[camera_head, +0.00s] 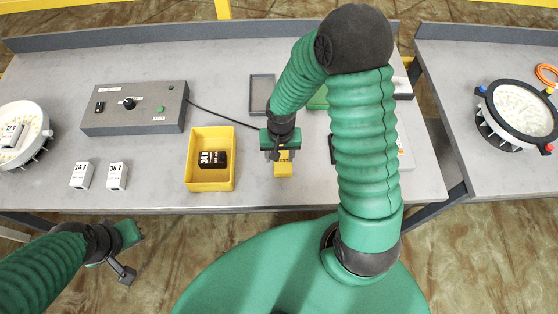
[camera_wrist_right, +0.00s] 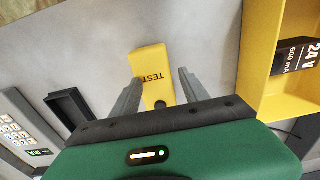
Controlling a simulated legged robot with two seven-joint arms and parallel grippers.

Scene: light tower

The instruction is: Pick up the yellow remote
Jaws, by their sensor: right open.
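The yellow remote (camera_head: 284,168), marked TEST, lies on the grey table beneath my right gripper, and its upper part is hidden by the gripper in the head view. In the right wrist view the yellow remote (camera_wrist_right: 154,72) lies between the two spread fingers. My right gripper (camera_head: 280,155) is open, with its fingers (camera_wrist_right: 157,92) on either side of the remote; I cannot tell if they touch it. My left gripper (camera_head: 129,258) hangs in front of the table's front edge, at lower left, apart from everything; its jaw state is unclear.
A yellow bin (camera_head: 190,178) holding a black 24V block (camera_head: 212,159) stands left of the remote. A grey control box (camera_head: 135,108) and two white blocks (camera_head: 82,175) are farther left. A dark tray (camera_head: 262,92) lies behind. My right arm hides part of the table's right side.

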